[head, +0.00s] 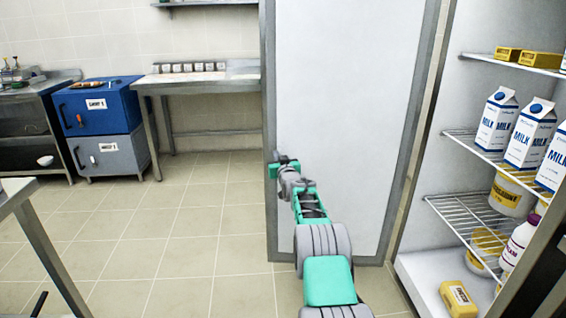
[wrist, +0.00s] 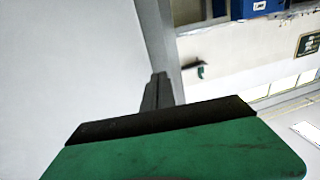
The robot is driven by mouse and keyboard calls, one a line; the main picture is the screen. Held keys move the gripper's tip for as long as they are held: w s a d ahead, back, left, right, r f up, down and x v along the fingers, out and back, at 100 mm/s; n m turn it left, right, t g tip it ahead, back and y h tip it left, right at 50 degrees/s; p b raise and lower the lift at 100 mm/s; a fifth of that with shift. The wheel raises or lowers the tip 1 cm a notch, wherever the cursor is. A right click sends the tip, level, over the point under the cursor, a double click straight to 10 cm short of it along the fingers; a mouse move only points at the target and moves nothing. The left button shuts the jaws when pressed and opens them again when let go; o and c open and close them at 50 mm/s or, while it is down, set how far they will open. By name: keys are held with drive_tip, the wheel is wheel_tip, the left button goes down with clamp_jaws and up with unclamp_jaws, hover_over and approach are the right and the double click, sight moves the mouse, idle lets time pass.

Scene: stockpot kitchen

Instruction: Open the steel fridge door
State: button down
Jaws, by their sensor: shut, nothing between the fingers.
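The fridge door (head: 345,110) stands wide open in the head view, its pale inner face toward me and a grey frame around it. The fridge interior (head: 420,220) is exposed at the right, with shelves of goods. My gripper (head: 280,157) is at the door's left, free edge, about halfway up. In the wrist view, my gripper (wrist: 158,88) is shut with nothing between its fingers. The door's pale face (wrist: 70,70) and grey edge strip also show there, close to the fingertips. I cannot tell whether the fingers touch the door. The door's handle is not visible.
Milk cartons (head: 533,132) and tubs stand on the wire shelves (head: 470,212). A steel table (head: 150,82) and blue and grey cabinets (head: 98,106) stand along the back wall. A table corner (head: 18,190) juts in at left. The tiled floor (head: 170,235) between is clear.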

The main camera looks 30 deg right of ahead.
drive_tip(key=shift+d, duration=0.55)
